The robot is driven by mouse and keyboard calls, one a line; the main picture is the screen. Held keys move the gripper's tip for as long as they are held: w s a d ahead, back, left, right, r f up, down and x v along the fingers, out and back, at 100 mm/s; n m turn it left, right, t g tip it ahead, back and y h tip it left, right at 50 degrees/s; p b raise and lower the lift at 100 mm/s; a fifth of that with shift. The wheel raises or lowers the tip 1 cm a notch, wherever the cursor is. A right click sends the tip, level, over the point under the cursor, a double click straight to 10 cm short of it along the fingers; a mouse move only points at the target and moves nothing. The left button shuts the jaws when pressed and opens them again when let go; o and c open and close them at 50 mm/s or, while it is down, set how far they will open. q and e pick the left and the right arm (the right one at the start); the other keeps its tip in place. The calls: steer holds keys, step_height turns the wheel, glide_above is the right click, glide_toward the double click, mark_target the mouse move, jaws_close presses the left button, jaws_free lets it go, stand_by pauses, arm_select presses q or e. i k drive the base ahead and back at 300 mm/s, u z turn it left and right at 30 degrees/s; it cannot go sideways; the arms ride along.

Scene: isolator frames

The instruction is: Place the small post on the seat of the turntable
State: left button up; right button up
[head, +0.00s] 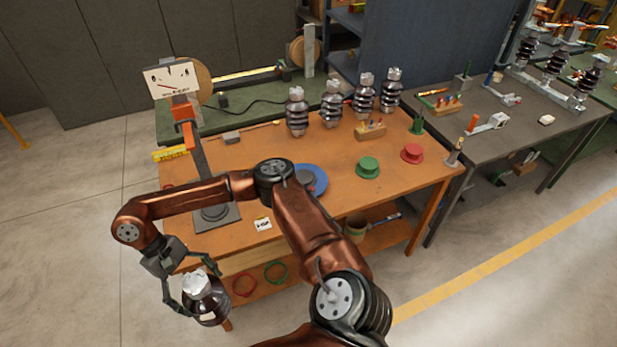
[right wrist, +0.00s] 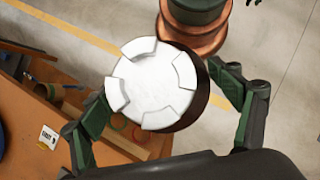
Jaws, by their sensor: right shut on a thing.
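My right gripper (head: 192,288) is shut on a dark brown ribbed post (head: 208,311) with a white notched cap. It holds the post off the table's front left side, above the floor. In the right wrist view the white cap of the post (right wrist: 152,82) faces the camera, with a green finger on each side. The turntable looks to be the blue disc (head: 318,177) with a grey middle on the orange table, partly hidden behind my right arm. The held post is well apart from it. My left gripper is not in view.
Several similar posts (head: 332,105) stand along the back of the orange table (head: 330,140). A green flanged piece (head: 368,168) and a red one (head: 412,153) sit right of the disc. A stand with a gauge sign (head: 172,80) rises at the left. A white card (head: 263,224) lies near the front edge.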

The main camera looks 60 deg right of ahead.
mark_target(303, 176)
steer(key=z, duration=1.6)
steer(key=i, duration=0.1)
